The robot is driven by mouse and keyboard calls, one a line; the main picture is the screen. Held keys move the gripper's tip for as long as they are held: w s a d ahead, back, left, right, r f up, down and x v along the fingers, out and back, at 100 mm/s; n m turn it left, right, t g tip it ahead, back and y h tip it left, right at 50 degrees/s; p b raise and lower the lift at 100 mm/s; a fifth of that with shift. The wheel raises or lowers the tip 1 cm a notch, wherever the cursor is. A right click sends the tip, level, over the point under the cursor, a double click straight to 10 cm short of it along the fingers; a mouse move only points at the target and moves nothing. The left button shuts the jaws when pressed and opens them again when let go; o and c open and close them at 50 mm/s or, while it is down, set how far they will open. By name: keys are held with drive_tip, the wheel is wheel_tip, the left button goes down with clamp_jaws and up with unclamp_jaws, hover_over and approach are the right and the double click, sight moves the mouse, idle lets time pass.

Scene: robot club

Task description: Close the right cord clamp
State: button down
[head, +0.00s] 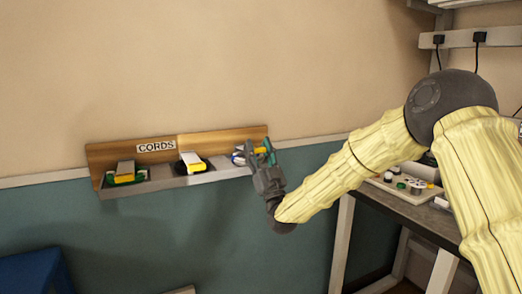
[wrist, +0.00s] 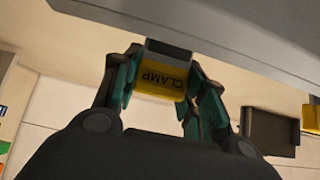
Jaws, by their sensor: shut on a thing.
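The right cord clamp (head: 259,150) is at the right end of the wooden cord shelf, mostly hidden behind my gripper (head: 265,152) in the head view. In the wrist view its yellow block, marked CLAMP (wrist: 163,80), has a grey top and sits just under a long grey edge. My gripper (wrist: 163,88) is shut on this block, with one green-padded finger on either side. Whether the clamp is fully closed cannot be told. The middle clamp (head: 192,160) shows a pale raised piece with yellow edging.
The shelf, signed CORDS (head: 156,146), has a grey front rail (head: 160,186) and hangs on the wall. A workbench (head: 420,216) with small parts stands at the right, below my arm. A blue box (head: 32,273) is at lower left. The space before the shelf is clear.

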drive_tip(key=shift+f+b, duration=0.3)
drive_tip(key=shift+f, duration=0.4)
drive_tip(key=c, duration=0.8)
unclamp_jaws()
drive_tip(key=shift+r, duration=0.1)
drive_tip(key=v, duration=1.2)
